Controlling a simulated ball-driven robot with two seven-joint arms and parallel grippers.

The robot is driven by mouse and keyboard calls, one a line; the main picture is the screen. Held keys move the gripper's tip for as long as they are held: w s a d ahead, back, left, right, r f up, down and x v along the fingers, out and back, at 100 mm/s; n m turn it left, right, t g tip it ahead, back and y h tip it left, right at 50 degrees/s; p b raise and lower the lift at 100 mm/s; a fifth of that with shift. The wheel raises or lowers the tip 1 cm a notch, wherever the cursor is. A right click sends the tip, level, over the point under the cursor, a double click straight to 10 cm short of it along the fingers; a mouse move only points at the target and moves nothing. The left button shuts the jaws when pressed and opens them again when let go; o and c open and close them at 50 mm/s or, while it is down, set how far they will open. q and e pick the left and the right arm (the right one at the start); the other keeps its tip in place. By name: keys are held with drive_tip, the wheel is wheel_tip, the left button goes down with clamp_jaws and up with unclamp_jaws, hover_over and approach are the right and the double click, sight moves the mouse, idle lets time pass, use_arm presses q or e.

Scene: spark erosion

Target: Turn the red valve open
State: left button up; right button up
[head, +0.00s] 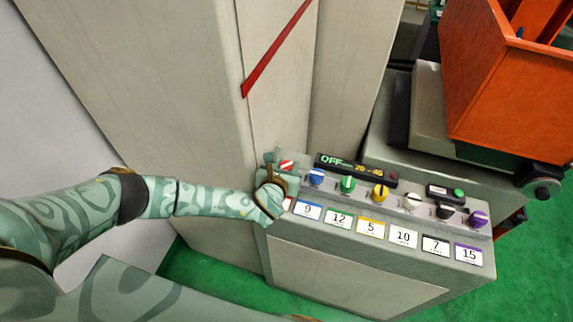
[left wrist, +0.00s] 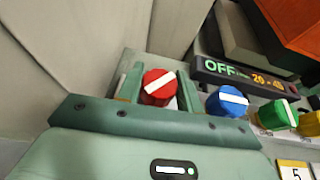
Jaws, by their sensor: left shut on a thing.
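The red valve (head: 287,165) is a round knob with a white bar across its top. It is at the left end of a row of coloured knobs on a grey control box (head: 350,271). My left gripper (head: 281,170) is at this knob, its arm coming in from the left. In the left wrist view the red valve (left wrist: 159,88) stands between the two green fingers of my left gripper (left wrist: 160,86), shut on it. The bar slants up to the right there. The red valve's label is mostly hidden by the gripper. My right gripper is not in view.
Beside it are blue (head: 316,177), green (head: 348,184), yellow (head: 380,192), white, black and purple (head: 478,218) knobs with numbered labels. A dark display (head: 345,165) reads OFF and 20 - 40. A tall grey cabinet (head: 190,100) stands behind left; an orange bin (head: 510,100) is at right.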

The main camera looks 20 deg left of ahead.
use_arm(q)
drive_tip(key=n+y+p, duration=0.1)
drive_tip(key=n+y, duration=0.1)
drive_tip(key=shift+g+y, duration=0.3)
drive_tip(key=shift+y, duration=0.1)
drive_tip(key=shift+n+y, duration=0.7)
drive_tip(key=shift+n, duration=0.1)
drive_tip(key=shift+n+g+y, duration=0.5)
drive_tip(key=shift+n+y, duration=0.3)
drive_tip(key=shift+y, duration=0.3)
drive_tip(key=o, duration=1)
drive_tip(key=shift+s, duration=0.1)
